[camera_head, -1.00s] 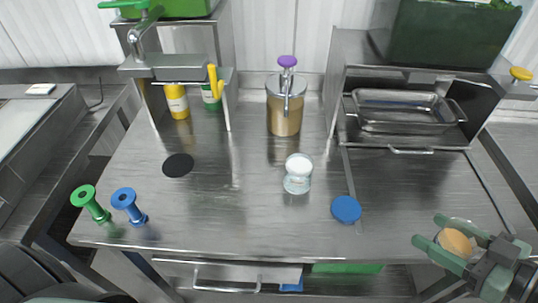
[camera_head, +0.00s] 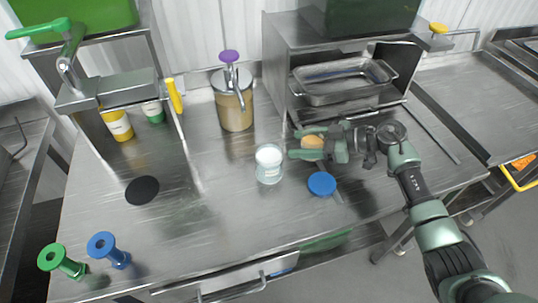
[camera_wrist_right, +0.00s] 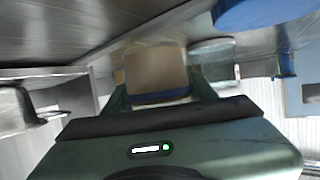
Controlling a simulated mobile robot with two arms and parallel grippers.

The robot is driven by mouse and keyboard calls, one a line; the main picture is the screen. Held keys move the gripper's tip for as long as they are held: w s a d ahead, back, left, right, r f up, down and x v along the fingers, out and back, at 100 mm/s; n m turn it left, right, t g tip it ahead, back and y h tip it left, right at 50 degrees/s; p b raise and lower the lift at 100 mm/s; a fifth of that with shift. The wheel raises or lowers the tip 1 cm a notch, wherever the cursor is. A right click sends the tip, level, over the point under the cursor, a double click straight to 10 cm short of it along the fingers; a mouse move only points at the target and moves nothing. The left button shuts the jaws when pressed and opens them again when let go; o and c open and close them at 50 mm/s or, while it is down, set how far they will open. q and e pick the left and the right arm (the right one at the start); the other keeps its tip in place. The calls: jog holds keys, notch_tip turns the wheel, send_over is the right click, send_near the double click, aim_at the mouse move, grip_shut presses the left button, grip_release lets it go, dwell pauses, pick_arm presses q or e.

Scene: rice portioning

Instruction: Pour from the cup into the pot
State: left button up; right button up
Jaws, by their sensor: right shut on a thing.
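My right gripper (camera_head: 304,143) is shut on a small cup (camera_head: 313,142) with tan-orange contents. The cup also shows between the fingers in the right wrist view (camera_wrist_right: 156,72), as a tan shape with a dark blue band. I cannot tell exactly how tilted it is. A clear glass pot (camera_head: 269,165) with white contents stands upright on the steel table, just left of the gripper in the head view. The cup is apart from it. The pot seems to show beside the cup in the right wrist view (camera_wrist_right: 212,60). My left gripper is not in view.
A blue round lid (camera_head: 321,184) lies right of the pot. A purple-topped pump dispenser (camera_head: 235,105) stands behind it. A steel tray (camera_head: 345,82) sits at the back right. Green (camera_head: 62,262) and blue (camera_head: 107,250) spools stand front left. The table (camera_head: 205,222) is clear front centre.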

jog(key=shift+n+g+y, duration=0.3)
jog(key=shift+n+g, duration=0.4)
jog(key=w+a, duration=0.1)
jog(key=a, duration=0.1)
jog(key=w+a, duration=0.2)
jog(key=shift+w+a, duration=0.1)
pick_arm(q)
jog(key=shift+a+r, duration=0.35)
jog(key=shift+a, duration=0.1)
pick_arm(e)
jog(key=shift+w+a+n+g, duration=0.5)
jog(key=shift+w+a+g, duration=0.1)
jog(key=shift+w+a, duration=0.25)
pick_arm(q)
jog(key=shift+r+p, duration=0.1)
jog(key=shift+p, duration=0.25)
